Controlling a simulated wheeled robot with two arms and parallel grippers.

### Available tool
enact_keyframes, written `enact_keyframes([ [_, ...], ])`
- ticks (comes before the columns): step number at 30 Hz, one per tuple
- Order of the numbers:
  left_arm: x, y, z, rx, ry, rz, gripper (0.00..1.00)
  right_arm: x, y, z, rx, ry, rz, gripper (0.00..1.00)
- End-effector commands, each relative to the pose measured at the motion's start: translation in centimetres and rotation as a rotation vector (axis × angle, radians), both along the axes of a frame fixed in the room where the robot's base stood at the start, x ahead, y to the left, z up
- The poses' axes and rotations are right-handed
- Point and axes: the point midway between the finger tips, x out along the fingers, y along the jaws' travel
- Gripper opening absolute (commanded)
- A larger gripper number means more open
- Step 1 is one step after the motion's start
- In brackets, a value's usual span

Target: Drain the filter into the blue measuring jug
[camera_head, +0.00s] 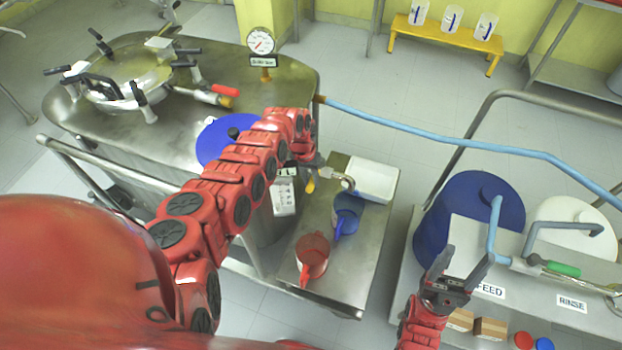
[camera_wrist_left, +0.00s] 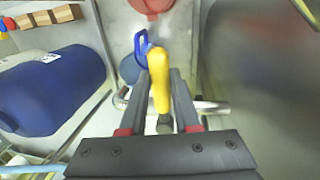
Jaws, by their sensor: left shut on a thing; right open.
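The steel filter vessel (camera_head: 190,110) fills the upper left of the head view. A metal outlet pipe (camera_head: 338,177) with a yellow valve handle (camera_head: 310,185) sits at its right side. My left gripper (camera_head: 313,168) is shut on the yellow handle; the left wrist view shows the handle (camera_wrist_left: 159,78) between the fingers. The blue measuring jug (camera_head: 347,213) stands on a steel side table near the outlet; its blue handle (camera_wrist_left: 141,45) shows in the wrist view. Whether it is exactly under the outlet, or holds liquid, I cannot tell. My right gripper (camera_head: 462,266) is open and empty.
A red jug (camera_head: 313,252) and a white tray (camera_head: 371,180) are on the side table (camera_head: 350,268). A light blue hose (camera_head: 430,137) crosses to the right. A blue drum (camera_head: 462,208) and the FEED/RINSE bench (camera_head: 525,280) stand right.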

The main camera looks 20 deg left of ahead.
Motion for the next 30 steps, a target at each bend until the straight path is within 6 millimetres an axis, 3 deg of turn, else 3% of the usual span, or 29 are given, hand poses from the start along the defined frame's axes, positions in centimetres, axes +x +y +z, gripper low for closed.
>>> enact_keyframes([
  [14, 0.0, -1.1, 0.3, 0.001, -0.001, 0.110, 0.00, 0.0, 0.0, 1.5, 0.000, 0.000, 0.000, 0.61],
  [22, 0.4, -3.2, 0.2, 0.001, -0.005, 0.332, 0.00, 0.0, 0.0, 2.7, 0.000, 0.000, 0.000, 0.61],
  [30, 1.4, -5.2, -0.1, 0.000, -0.007, 0.589, 0.00, 0.0, 0.0, 2.0, 0.000, 0.000, 0.000, 0.61],
])
